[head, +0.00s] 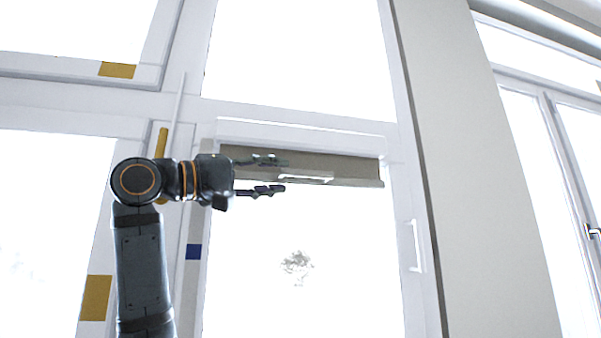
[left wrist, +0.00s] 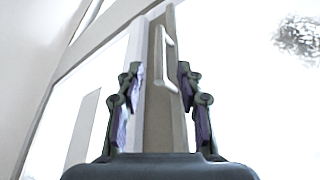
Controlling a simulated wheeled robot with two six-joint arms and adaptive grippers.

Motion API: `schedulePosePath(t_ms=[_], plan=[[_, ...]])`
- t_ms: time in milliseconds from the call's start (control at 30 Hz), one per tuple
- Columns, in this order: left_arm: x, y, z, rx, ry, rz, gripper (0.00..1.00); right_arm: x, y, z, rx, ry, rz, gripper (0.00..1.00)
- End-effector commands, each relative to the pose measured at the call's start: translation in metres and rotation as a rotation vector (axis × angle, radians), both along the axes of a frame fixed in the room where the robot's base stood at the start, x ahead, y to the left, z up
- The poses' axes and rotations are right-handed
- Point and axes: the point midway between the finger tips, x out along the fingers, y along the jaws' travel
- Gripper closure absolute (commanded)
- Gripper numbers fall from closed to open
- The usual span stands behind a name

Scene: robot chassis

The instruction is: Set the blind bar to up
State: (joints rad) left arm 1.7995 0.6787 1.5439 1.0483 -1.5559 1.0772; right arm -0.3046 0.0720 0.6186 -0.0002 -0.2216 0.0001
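The blind bar (head: 350,168) is a beige-grey strip across the upper part of the middle window, with a small white handle (head: 306,179) on its lower edge. My left gripper (head: 267,174) is at the bar's left part, one finger above the other, pointing right toward the handle. In the left wrist view the fingers are spread, with the bar (left wrist: 160,115) running between them and gaps showing on both sides. The handle (left wrist: 168,62) lies ahead, near the fingertips. I cannot tell whether either finger touches the bar. My right gripper is in neither view.
White window frames surround the bar. A white window handle (head: 415,246) is on the right frame, and a wide pale pillar (head: 478,170) stands further right. The glass below the bar is clear.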

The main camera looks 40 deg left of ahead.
Motion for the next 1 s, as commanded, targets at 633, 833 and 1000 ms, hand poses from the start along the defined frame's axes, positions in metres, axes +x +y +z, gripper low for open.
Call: schedulePosePath(t_ms=[633, 833, 1000], plan=[[0.074, -0.029, 0.018, -0.001, 0.000, 0.004, 0.63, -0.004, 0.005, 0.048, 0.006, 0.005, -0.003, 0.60], [0.074, -0.029, 0.018, -0.001, 0.000, 0.004, 0.73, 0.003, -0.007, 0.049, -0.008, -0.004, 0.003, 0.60], [0.074, -0.029, 0.018, -0.001, 0.000, 0.004, 0.97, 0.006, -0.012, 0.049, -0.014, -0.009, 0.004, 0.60]])
